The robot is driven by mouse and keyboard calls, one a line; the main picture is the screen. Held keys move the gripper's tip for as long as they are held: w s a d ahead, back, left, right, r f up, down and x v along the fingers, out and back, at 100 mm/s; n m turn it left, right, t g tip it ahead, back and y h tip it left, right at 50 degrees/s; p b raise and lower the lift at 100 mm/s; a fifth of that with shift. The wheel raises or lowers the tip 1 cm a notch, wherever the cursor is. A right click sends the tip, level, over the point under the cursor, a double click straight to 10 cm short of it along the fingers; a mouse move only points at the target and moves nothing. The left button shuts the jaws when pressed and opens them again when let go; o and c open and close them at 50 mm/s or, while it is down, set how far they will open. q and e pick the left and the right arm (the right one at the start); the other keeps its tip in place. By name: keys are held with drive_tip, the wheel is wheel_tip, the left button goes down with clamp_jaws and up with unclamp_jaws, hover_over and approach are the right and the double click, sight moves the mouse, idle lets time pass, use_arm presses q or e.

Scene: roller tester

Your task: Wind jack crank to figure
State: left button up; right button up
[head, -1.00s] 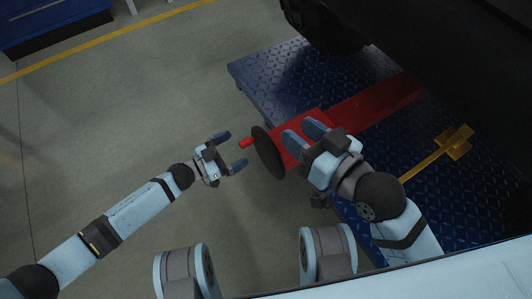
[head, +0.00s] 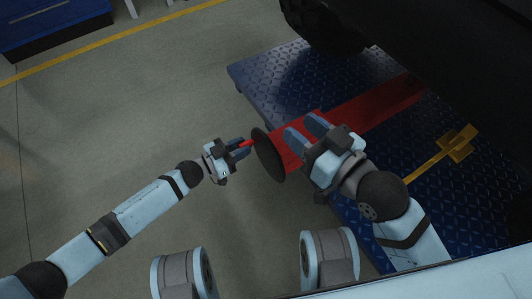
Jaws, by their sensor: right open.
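The red jack (head: 375,105) lies along the blue platform, with a dark round disc (head: 267,155) at its near end. A short red crank handle (head: 246,143) sticks out to the left of the disc. My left gripper (head: 238,147) is at this handle, its two fingers close together on either side of it; it looks shut on it. My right gripper (head: 305,128) is open over the red jack body just right of the disc, and its fingers hide part of it. I cannot tell whether they touch it. No figure or readout is legible.
The blue tread-plate platform (head: 262,75) has its left edge near the disc. A yellow bar with a cross-shaped end (head: 455,143) lies on it at the right. A dark tyre (head: 325,25) and a dark vehicle body overhang the back. The grey floor at left is clear.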

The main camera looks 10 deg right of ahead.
sight(259, 135)
use_arm(q)
drive_tip(key=shift+c, duration=1.3)
drive_tip(key=shift+r+m+p, duration=0.65)
drive_tip(key=shift+r+m, duration=0.25)
drive_tip(key=shift+m, duration=0.3)
drive_tip(key=shift+r+m, duration=0.65)
drive_tip(key=shift+m, duration=0.65)
drive_tip(key=shift+r+p, duration=0.1)
drive_tip(key=shift+p, duration=0.2)
drive_tip(key=shift+s+d+r+m+p, duration=0.2)
drive_tip(key=shift+r+m+p, duration=0.25)
drive_tip(key=shift+m, duration=0.45)
drive_tip(key=m, duration=0.1)
drive_tip(key=r+m, duration=0.1)
drive_tip(key=m, duration=0.1)
drive_tip(key=shift+s+d+r, duration=0.1)
drive_tip(key=shift+s+r, duration=0.2)
drive_tip(key=shift+s, duration=0.05)
drive_tip(key=m, duration=0.1)
drive_tip(key=s+r+m, duration=0.1)
drive_tip(key=m, duration=0.1)
drive_tip(key=s+r+m, duration=0.1)
drive_tip(key=shift+d+m+p, duration=0.4)
